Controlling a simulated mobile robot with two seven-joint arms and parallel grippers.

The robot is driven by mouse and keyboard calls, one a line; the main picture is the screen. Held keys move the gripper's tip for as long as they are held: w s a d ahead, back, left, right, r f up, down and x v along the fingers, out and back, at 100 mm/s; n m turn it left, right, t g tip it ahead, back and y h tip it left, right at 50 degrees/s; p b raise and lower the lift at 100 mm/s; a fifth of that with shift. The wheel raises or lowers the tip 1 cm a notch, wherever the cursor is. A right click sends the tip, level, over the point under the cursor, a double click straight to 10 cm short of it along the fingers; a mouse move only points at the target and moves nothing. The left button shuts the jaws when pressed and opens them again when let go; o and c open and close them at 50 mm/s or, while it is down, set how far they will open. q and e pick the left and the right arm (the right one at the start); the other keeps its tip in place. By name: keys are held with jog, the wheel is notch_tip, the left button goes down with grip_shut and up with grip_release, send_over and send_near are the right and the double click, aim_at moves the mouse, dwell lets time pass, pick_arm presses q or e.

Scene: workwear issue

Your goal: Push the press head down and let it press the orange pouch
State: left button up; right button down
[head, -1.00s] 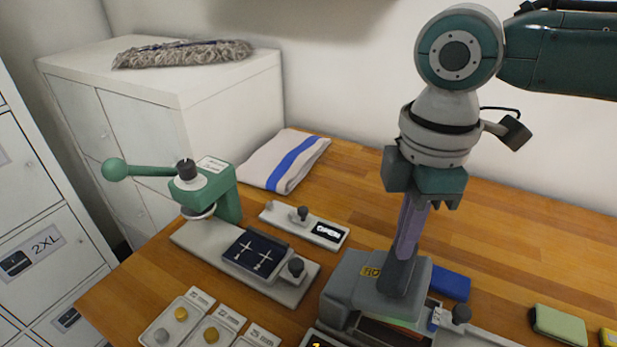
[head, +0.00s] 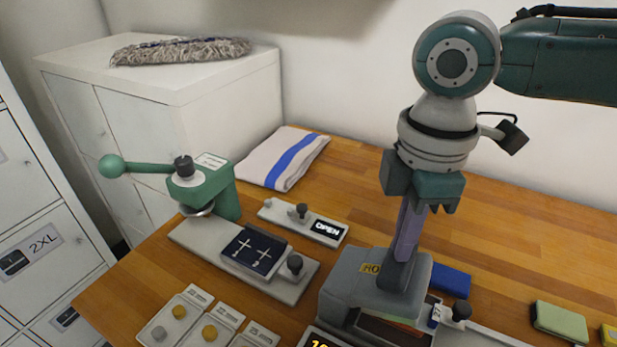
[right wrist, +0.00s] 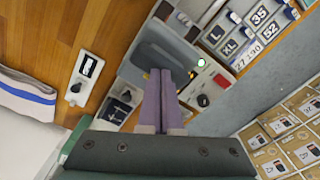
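The grey press head (head: 345,297), marked with a yellow heat label, sits low over its base in the head view. My right gripper (head: 398,280) comes down on it from above, fingers together and tips at its top. The right wrist view shows the two purple fingers (right wrist: 160,78) side by side over the grey press head (right wrist: 140,62), with nothing seen between them. A dark reddish-brown strip (head: 395,331) shows under the head's front edge. I cannot make out the orange pouch; the head and gripper cover that area. My left gripper is not in view.
A lit display (head: 318,341) stands before the press, and a green lamp (right wrist: 201,62) glows on its panel. Wood is clear behind right.

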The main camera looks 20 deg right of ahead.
aim_at(413, 268)
jog(key=shift+s+f, duration=0.1)
jog(key=shift+f, duration=0.05)
jog(key=shift+s+d+f, duration=0.4)
jog(key=shift+f, duration=0.35)
jog(key=shift+s+d+f, duration=0.3)
jog(key=shift+s+f, duration=0.05)
jog(key=shift+f, duration=0.3)
jog(key=shift+a, duration=0.1)
jog(key=shift+r, duration=0.15)
